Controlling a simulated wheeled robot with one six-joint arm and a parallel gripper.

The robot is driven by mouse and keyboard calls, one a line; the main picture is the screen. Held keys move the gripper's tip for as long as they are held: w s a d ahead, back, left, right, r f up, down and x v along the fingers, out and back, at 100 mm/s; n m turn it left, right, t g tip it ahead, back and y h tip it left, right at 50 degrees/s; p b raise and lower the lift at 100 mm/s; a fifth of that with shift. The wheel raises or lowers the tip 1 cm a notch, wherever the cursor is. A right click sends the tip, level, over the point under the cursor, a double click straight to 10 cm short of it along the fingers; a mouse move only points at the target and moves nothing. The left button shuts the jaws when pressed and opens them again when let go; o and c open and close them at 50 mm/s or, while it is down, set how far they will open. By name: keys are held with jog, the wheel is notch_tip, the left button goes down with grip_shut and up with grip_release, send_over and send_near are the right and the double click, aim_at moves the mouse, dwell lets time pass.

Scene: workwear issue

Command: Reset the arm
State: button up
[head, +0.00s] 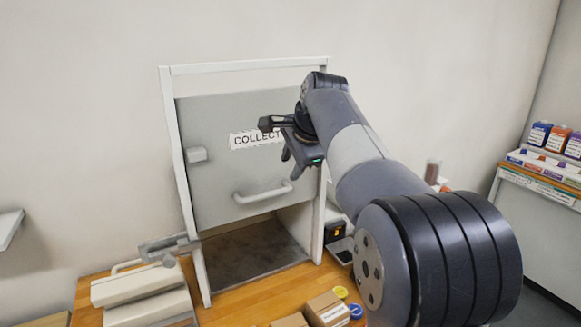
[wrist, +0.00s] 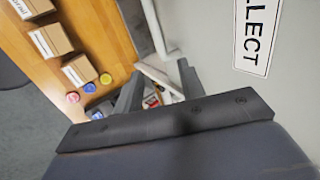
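My gripper (head: 301,162) hangs in front of the grey hatch panel (head: 215,130), near its "COLLECT" label (head: 248,140) and above and right of its white bar handle (head: 263,193). In the wrist view my gripper (wrist: 159,72) shows two fingers apart with nothing between them. My arm reaches in from the lower right of the head view and covers the right end of the label. The panel sits in a white frame (head: 177,165), with a dark open space (head: 250,258) beneath it.
Small cardboard boxes (head: 326,309) and yellow and blue round items (head: 341,292) lie on the wooden counter (head: 250,307). A pale stacked object (head: 140,290) stands at the left. A shelf of coloured cartons (head: 555,140) is at the far right. The wall above the frame is clear.

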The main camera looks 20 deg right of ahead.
aim_at(279, 192)
jog(key=p+x, duration=0.1)
jog(key=x, duration=1)
jog(key=shift+f, duration=1)
